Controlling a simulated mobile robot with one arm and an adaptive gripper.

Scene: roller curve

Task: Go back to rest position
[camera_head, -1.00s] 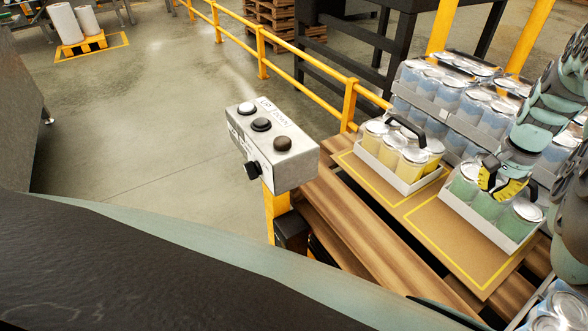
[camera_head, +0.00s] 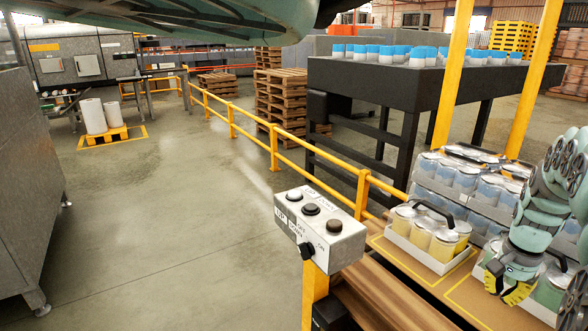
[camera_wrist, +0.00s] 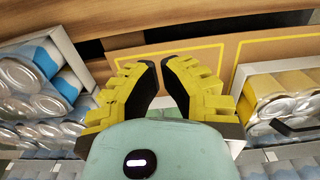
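My gripper (camera_head: 513,291) is at the lower right of the head view, at the end of my teal arm, with its yellow fingers pointing down. It overlaps a tray of green cans (camera_head: 551,291) and hides part of it. In the wrist view, the two yellow fingers with black pads (camera_wrist: 160,67) lean toward each other with a narrow gap at the tips. I see nothing held between them. A tray of yellow cans with a black handle (camera_head: 437,234) stands to the left of the gripper in the head view. It also shows at the right in the wrist view (camera_wrist: 280,95).
A control box with three buttons (camera_head: 318,228) stands on a yellow post in front. A yellow railing (camera_head: 273,152) runs behind it. Blue-can packs (camera_head: 468,185) are stacked behind the arm. A dark table (camera_head: 432,88) stands further back.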

